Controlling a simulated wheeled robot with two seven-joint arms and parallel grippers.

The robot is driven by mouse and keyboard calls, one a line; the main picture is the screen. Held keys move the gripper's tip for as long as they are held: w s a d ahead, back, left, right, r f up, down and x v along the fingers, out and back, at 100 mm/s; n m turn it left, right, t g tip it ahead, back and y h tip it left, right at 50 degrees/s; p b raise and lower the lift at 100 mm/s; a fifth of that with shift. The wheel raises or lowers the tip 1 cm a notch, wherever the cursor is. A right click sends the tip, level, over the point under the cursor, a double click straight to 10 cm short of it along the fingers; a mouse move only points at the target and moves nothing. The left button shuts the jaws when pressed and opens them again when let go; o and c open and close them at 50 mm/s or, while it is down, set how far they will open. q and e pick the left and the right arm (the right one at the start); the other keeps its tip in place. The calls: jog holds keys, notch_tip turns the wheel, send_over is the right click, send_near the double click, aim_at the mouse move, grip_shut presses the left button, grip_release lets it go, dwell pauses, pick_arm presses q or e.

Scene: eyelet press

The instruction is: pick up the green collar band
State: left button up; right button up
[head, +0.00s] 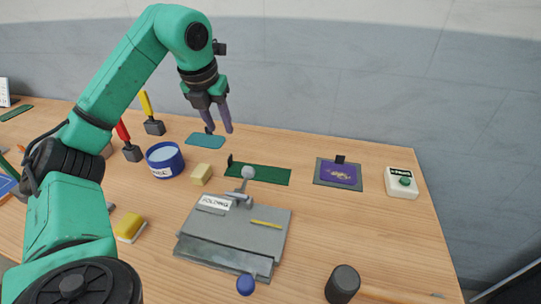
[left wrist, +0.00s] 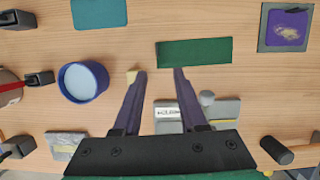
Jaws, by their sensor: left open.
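The dark green collar band (head: 262,174) lies flat on the table behind the grey folding press, as a long rectangle. A small dark upright piece stands at its left end in the head view. It also shows in the left wrist view (left wrist: 195,53), just beyond my fingertips and mostly to the right. My left gripper (head: 219,129) is open and empty, pointing down above the table, left of and behind the band in the head view. Its two purple fingers also show in the left wrist view (left wrist: 159,73), apart with nothing between them. My right gripper is not in view.
The folding press (head: 265,236) has a raised lever knob near the band. A cream block (head: 201,174) and a blue tin (head: 165,161) stand left of the band. A teal piece (head: 205,141) lies behind; a purple piece on a grey mat (head: 319,174) lies right.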

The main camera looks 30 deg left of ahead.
pick_arm(q)
send_near(228, 160)
jog(key=f, duration=0.2)
jog(key=x, duration=0.4)
jog(key=w+x, duration=0.1)
jog(key=x, duration=0.1)
jog(key=shift+w+a+f, duration=0.1)
jog(key=shift+a+f, duration=0.05)
jog(key=shift+a, duration=0.15)
jog(key=shift+w+f, duration=0.15)
jog(key=shift+f, duration=0.35)
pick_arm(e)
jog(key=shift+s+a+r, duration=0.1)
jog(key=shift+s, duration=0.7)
pick_arm(q)
grip_shut()
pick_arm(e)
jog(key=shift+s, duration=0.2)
